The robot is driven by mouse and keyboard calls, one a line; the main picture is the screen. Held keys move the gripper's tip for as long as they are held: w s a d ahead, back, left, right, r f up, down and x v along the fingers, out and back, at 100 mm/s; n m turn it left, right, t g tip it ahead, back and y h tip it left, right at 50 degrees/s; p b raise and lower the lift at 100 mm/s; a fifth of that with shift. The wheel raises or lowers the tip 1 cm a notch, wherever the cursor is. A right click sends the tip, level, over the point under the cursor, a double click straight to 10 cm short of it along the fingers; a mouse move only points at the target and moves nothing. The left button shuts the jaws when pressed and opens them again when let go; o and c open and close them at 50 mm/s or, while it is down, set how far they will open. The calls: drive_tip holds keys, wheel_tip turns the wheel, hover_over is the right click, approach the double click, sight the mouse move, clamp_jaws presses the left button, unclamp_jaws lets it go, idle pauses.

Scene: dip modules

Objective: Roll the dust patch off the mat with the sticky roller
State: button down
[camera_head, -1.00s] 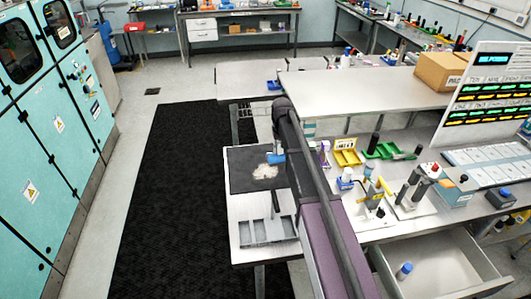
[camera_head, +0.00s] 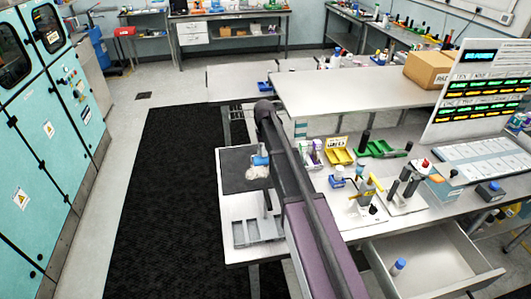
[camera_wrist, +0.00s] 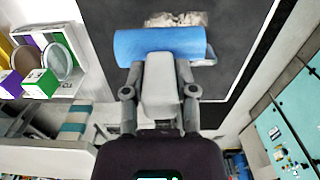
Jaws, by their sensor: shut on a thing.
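The dark grey mat (camera_head: 236,168) lies on the light bench on the left of my arm; it also shows in the wrist view (camera_wrist: 238,50). The pale beige dust patch (camera_head: 256,172) is on it, and in the wrist view the patch (camera_wrist: 178,18) shows just beyond the roller. The blue sticky roller (camera_wrist: 160,45) is over the mat at the patch's near edge; it also shows in the head view (camera_head: 261,160). Whether it touches the mat is unclear. My gripper (camera_wrist: 160,88) is shut on the roller's grey handle.
A grey tray (camera_head: 246,240) lies just in front of the mat. Right of my arm are a yellow bin (camera_head: 340,157), a green holder (camera_head: 382,149) and an open drawer (camera_head: 430,255). A black floor mat (camera_head: 165,200) lies at left.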

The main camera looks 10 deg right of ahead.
sight(265, 165)
drive_tip(key=shift+d+f, duration=0.25)
drive_tip(key=shift+r, duration=0.1)
drive_tip(key=shift+a, duration=0.1)
wheel_tip(265, 165, down, 6)
drive_tip(key=b, duration=0.6)
drive_tip(key=shift+f+b, duration=1)
drive_tip(key=shift+f, duration=0.1)
idle(1.3)
drive_tip(key=shift+w+r, duration=0.15)
drive_tip(key=shift+w, duration=1.6)
